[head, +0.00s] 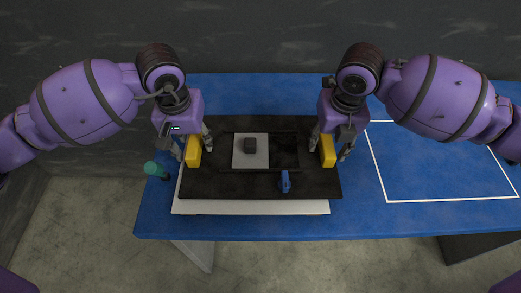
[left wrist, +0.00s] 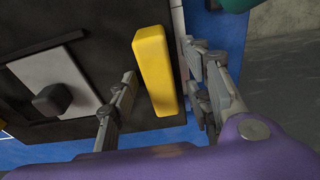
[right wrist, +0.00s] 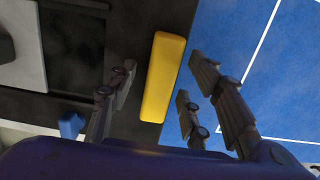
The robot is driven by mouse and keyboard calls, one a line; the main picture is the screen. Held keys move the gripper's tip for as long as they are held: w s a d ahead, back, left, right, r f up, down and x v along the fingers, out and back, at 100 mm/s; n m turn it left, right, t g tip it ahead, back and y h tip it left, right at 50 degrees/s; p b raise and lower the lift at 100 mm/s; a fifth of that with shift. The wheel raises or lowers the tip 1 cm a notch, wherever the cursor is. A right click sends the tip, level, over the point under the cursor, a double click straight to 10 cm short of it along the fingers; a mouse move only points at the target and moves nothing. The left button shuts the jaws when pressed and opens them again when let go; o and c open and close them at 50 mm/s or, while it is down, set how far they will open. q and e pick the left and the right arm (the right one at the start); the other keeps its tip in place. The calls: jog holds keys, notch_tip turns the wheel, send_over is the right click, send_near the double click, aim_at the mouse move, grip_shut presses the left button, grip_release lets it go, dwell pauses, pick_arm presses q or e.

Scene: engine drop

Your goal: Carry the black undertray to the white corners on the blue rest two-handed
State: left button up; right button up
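The black undertray (head: 230,187) lies on a white sheet or board on the blue rest (head: 250,226), left of the white corners (head: 388,200). It has a yellow handle at each end. The left yellow handle (head: 193,151) stands between the fingers of my left gripper (head: 193,147); in the left wrist view the fingers are apart around the handle (left wrist: 157,70), with gaps showing. The right yellow handle (head: 327,151) is between the fingers of my right gripper (head: 329,148); the right wrist view shows the handle (right wrist: 163,75) with open fingers on either side.
On the tray are a light grey plate (head: 242,160) with a dark block (head: 250,145) and a blue object (head: 285,182). A teal-topped item (head: 152,168) stands at the rest's left edge. The blue surface inside the white outline (head: 440,165) is clear.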

pick_arm(q)
grip_shut()
pick_arm(e)
grip_shut()
